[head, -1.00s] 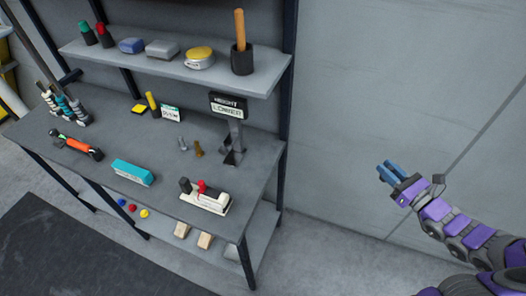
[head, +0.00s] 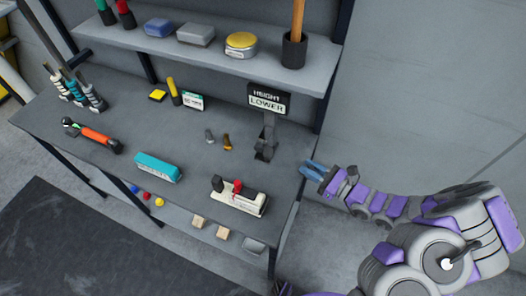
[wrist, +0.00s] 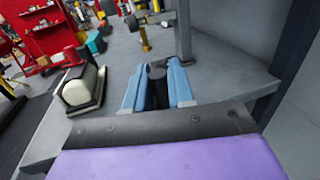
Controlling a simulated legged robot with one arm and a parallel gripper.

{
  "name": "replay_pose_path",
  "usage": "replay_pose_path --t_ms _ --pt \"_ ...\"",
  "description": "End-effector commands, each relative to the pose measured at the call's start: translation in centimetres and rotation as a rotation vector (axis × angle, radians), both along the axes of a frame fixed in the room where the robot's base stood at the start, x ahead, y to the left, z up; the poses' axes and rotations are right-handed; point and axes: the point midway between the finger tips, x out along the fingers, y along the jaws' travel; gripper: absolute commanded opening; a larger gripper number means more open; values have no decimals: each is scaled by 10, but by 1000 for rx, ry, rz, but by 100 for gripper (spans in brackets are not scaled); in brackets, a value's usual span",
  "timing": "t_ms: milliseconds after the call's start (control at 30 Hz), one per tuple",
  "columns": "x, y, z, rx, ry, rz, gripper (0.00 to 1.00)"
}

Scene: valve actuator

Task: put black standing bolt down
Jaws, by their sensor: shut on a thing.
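My gripper (head: 313,169) is at the right edge of the workbench (head: 185,155), just right of the sign stand's foot. In the wrist view its blue fingers (wrist: 159,82) are shut on a black bolt (wrist: 157,76), which stands upright between them with its dark round top showing. The bolt's lower end is hidden by the fingers and wrist, so I cannot tell whether it touches the bench top. In the head view the bolt cannot be made out. A grey bolt (head: 209,136) and a brass bolt (head: 227,142) stand on the bench, left of my gripper.
The "HEIGHT LOWER" sign (head: 268,101) stands behind the gripper's left. A white device with a red part (head: 238,199) sits near the front edge. A teal block (head: 158,167) and orange-handled tool (head: 93,134) lie farther left. An upper shelf (head: 205,53) overhangs the back.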

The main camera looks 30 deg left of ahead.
Motion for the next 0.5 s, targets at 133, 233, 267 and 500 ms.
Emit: replay_pose_path --t_ms 133,233,267,500 --pt "0 -1 0 3 1 1 0" --pt "0 -2 1 3 1 0 0" --pt "0 -2 1 3 1 0 0" --pt "2 21 0 4 -2 7 0"
